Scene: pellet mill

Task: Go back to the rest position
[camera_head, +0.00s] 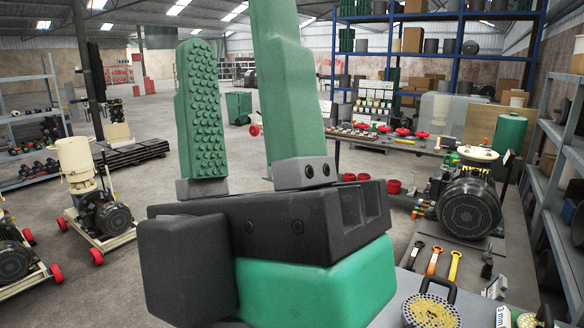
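My gripper (252,85) fills the middle of the head camera view, with its two green fingers pointing up. The left finger shows a studded pad, and the right one is smooth on the side facing me. The fingers stand apart with a clear gap, and nothing is held between them. My gripper's dark body and green base hide part of the floor and the near edge of the bench.
A grey bench (405,260) on the right holds wrenches (433,261), a perforated die (431,310) and a motor (469,207). Shelving (562,150) stands at the far right. Wheeled pellet mills (98,205) stand at left. Open floor (140,265) lies between.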

